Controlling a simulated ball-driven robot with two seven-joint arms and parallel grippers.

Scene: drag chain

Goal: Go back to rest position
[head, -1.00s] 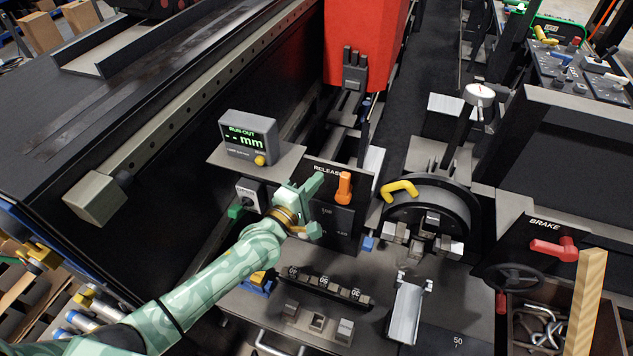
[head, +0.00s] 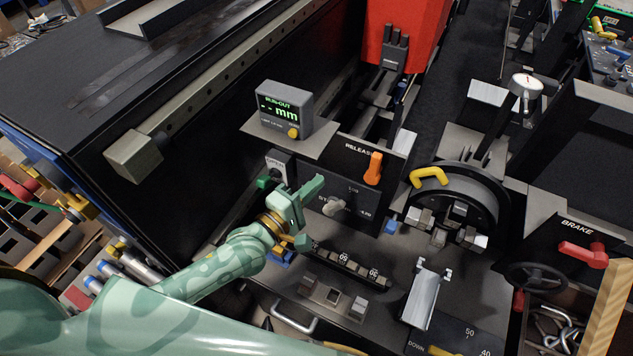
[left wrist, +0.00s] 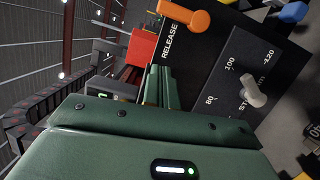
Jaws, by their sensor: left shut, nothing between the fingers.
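My right gripper is in neither view.
A run-out display (head: 285,110) stands on a plate left of the panel. A chuck (head: 455,212) with a yellow handle (head: 429,176) is to the right. The red brake handle (head: 583,254) is farther right. A channel piece (head: 424,298) and a row of counters (head: 345,265) lie below.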

